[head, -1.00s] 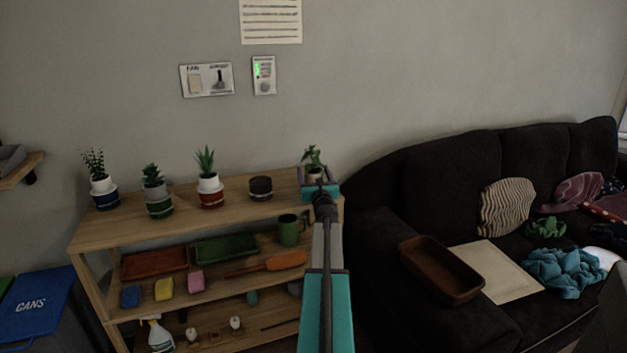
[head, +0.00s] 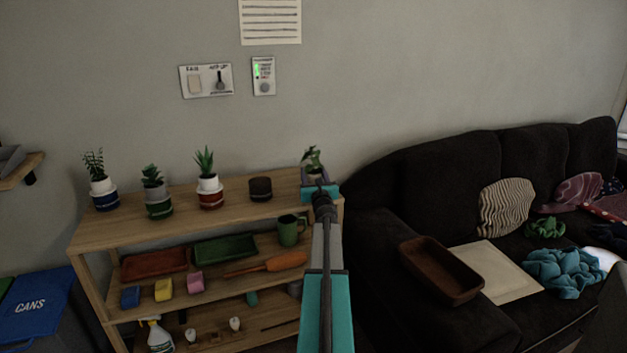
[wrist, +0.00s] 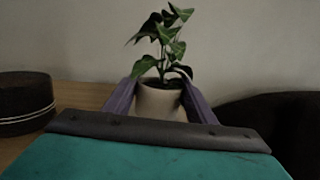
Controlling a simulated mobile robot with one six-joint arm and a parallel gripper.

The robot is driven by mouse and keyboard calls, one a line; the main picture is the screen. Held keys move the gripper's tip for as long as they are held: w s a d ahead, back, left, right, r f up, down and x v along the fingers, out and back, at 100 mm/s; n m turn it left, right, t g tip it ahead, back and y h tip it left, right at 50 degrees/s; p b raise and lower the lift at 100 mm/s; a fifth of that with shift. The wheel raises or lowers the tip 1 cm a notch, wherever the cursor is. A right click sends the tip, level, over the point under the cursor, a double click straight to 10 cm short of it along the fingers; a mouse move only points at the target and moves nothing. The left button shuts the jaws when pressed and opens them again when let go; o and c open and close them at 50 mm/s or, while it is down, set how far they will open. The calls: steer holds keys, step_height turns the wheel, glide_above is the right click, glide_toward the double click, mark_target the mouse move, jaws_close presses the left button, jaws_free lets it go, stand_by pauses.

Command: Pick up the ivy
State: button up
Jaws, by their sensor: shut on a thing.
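The ivy is a small plant with broad dark green leaves (wrist: 162,40) in a pale pot (wrist: 158,102). In the head view the ivy (head: 313,158) is at the right end of the wooden shelf unit's top, behind my gripper (head: 318,175). In the wrist view my gripper (wrist: 160,98) has its purple fingers against both sides of the pot, shut on it. The plant is upright. The pot's base is hidden behind the gripper body, so I cannot tell whether it touches the shelf top.
The shelf top (head: 235,207) also bears a dark empty-looking pot (head: 260,188), left of the ivy, and three potted plants farther left. Lower shelves hold trays, sponges and a green mug (head: 290,230). A dark sofa (head: 400,175) stands close on the right. The wall is behind.

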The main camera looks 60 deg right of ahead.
mark_target(314, 167)
steer(key=shift+r, duration=0.1)
steer(key=shift+r, duration=0.75)
step_height(314, 167, up, 2)
steer(key=shift+r+p, duration=0.1)
steer(key=shift+p, duration=0.2)
steer(key=r+v, duration=0.1)
steer(key=v, duration=0.6)
steer(key=a+r+v, duration=0.1)
steer(key=r+v, duration=0.1)
steer(key=v, duration=0.6)
steer(key=shift+a+r, duration=0.15)
steer(key=shift+r, duration=0.1)
